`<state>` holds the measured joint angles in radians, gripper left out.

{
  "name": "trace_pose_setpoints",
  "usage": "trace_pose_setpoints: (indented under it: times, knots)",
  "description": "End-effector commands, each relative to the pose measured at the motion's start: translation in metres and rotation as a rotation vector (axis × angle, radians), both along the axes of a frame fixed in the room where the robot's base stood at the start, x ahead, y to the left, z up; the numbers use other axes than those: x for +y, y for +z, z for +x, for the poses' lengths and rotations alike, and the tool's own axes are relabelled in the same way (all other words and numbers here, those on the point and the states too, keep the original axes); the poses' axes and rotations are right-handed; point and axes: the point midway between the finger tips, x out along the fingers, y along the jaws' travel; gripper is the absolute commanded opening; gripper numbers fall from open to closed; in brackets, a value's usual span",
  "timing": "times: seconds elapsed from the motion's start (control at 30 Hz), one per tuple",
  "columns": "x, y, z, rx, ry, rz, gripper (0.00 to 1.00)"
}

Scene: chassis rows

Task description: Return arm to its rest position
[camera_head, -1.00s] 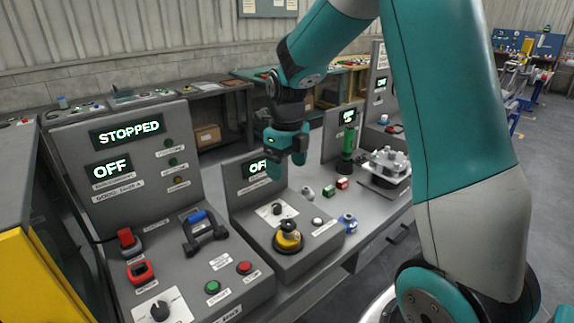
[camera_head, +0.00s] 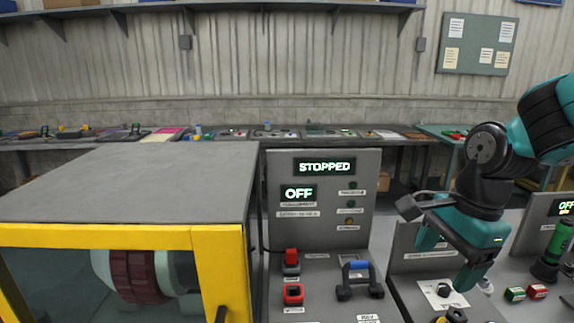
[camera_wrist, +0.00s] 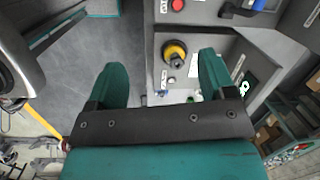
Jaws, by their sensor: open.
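My gripper (camera_head: 447,262) is at the right of the head view, teal with dark joints, pointing down above the grey control consoles. In the wrist view its two teal fingers (camera_wrist: 160,70) stand wide apart with nothing between them. Part of my arm (camera_head: 545,125) reaches in from the right edge of the head view. A yellow-and-black knob (camera_wrist: 174,52) on a console lies beyond the gap between the fingers, apart from them.
A console with a STOPPED display (camera_head: 325,167) and a blue-topped handle (camera_head: 359,268) stands left of my gripper. A yellow-framed cabinet (camera_head: 205,236) fills the lower left. A green cylinder (camera_head: 553,248) stands at the right. Open grey floor (camera_wrist: 75,70) shows in the wrist view.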

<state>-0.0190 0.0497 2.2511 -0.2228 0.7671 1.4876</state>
Motion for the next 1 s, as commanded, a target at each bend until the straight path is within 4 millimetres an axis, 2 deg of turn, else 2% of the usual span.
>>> trace_pose_setpoints:
  times: [0.03,0.1,0.3,0.4,0.5,0.67,1.0]
  knots:
    - [0.015,0.005,-0.015,-0.038,0.196,0.01,0.76]
    - [0.032,0.01,-0.036,-0.092,0.483,0.024,0.76]
    - [0.072,0.02,-0.097,-0.274,1.249,0.06,0.76]
    - [0.084,0.022,-0.121,-0.357,1.537,0.072,0.76]
    - [0.091,0.023,-0.138,-0.417,1.732,0.079,0.76]
    - [0.095,0.023,-0.148,-0.461,1.863,0.083,0.76]
    - [0.095,0.023,-0.148,-0.462,1.867,0.082,0.76]
